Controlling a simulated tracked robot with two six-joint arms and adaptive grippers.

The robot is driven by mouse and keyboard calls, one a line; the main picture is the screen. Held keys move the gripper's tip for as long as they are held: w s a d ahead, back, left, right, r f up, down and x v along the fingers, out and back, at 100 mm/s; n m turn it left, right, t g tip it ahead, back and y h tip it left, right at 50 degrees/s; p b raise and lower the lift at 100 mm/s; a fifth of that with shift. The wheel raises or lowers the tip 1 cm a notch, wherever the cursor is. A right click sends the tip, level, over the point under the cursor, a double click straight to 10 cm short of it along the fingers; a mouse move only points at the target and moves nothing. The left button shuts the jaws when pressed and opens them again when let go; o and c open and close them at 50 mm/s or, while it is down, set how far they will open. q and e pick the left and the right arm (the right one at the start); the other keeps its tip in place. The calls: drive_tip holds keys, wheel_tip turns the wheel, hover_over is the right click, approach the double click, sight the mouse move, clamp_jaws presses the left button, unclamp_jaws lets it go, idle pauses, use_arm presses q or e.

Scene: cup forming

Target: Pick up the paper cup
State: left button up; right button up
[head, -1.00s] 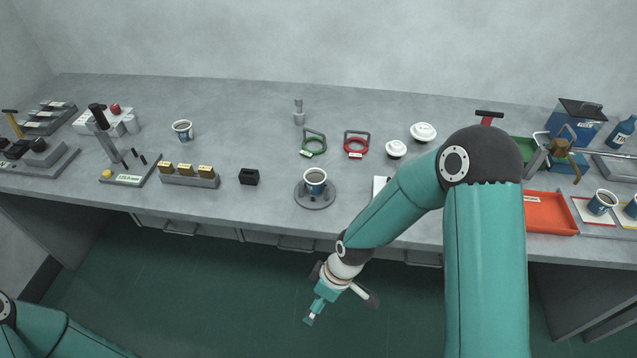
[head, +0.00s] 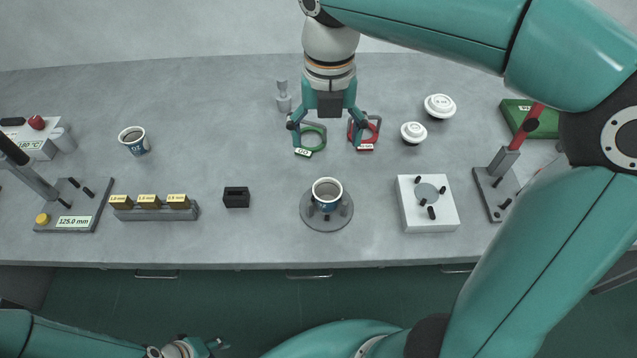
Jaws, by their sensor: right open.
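A paper cup (head: 326,193), white inside with a blue band, stands upright on a round grey disc (head: 343,215) near the bench's front middle. A second similar cup (head: 134,141) stands at the back left. My right gripper (head: 327,140) hangs pointing down, open and empty, its two fingers spread.
A small black block (head: 236,197) and a gauge rack (head: 155,212) are to the left.

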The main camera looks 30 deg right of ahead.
drive_tip(key=b, duration=0.2)
approach(328, 194)
drive_tip(key=shift+s+a+f, duration=0.45)
drive_tip(key=shift+a+f, duration=0.05)
drive_tip(key=shift+a, duration=0.05)
drive_tip(key=shift+s+a+f, duration=0.1)
drive_tip(key=shift+s+f, duration=0.05)
drive_tip(key=shift+f, duration=1.3)
drive_tip(key=shift+s+f, duration=0.15)
drive_tip(key=shift+f, duration=1.3)
drive_tip(key=shift+s, duration=0.1)
drive_tip(key=c, duration=0.9)
